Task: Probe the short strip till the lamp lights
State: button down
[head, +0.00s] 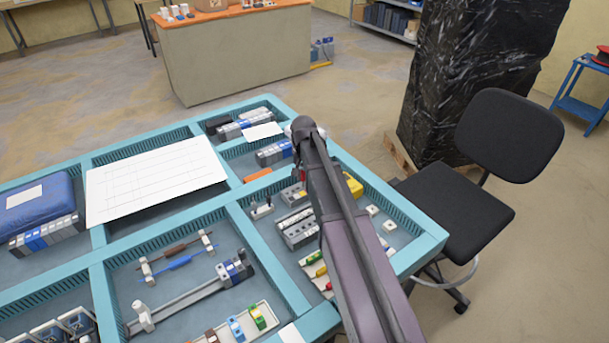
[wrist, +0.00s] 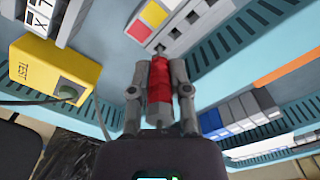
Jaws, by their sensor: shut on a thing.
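My gripper (wrist: 159,72) is shut on a red probe (wrist: 159,92), which sits upright between the two grey fingers in the wrist view. A grey strip (wrist: 190,28) with yellow, red and white patches lies just beyond the probe's tip; I cannot tell whether they touch. I see no clear glow on the lamp. In the head view the arm hides much of the yellow box (head: 353,185), and the probe (head: 302,175) shows only as a red bit.
The turquoise divided table (head: 235,215) has raised compartment walls. Grey blocks (head: 297,228) and small colored parts lie near my arm. A white sheet (head: 155,180) covers a compartment at left. A black chair (head: 455,205) stands close to the table's right side.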

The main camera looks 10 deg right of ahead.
jog(key=shift+f+b, duration=0.7)
dwell(0.4)
jog(key=c, duration=0.5)
grip_release()
